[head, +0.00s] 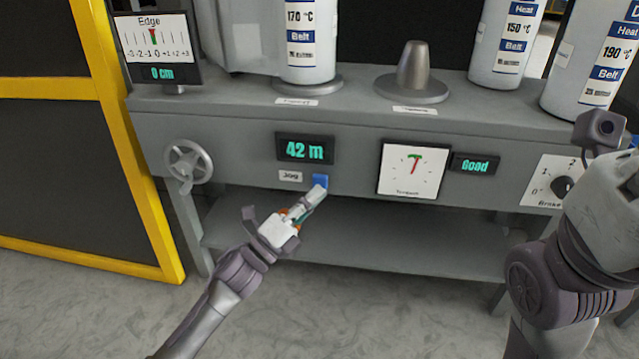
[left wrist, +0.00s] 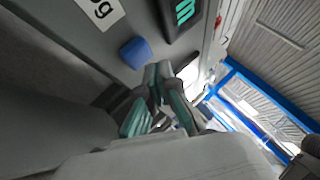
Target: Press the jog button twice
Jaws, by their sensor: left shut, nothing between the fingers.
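The blue jog button (head: 320,181) sits on the grey front panel, right of a small white "Jog" label (head: 290,176) and under the green "42 m" display (head: 304,150). My left gripper (head: 319,190) is shut and empty, with its fingertips at the button's lower edge in the head view. In the left wrist view the blue button (left wrist: 136,53) is a little up and left of the shut fingertips (left wrist: 158,70), with a small gap in the picture. I cannot tell whether they touch. My right gripper is not in view; part of my right arm shows at the right.
A handwheel (head: 188,164) is on the panel at left. A tension gauge (head: 412,171), a "Good" display (head: 474,164) and a brake dial (head: 556,183) are to the right. White rolls and a grey cone (head: 416,70) stand on top. A yellow-framed barrier (head: 130,150) is at far left.

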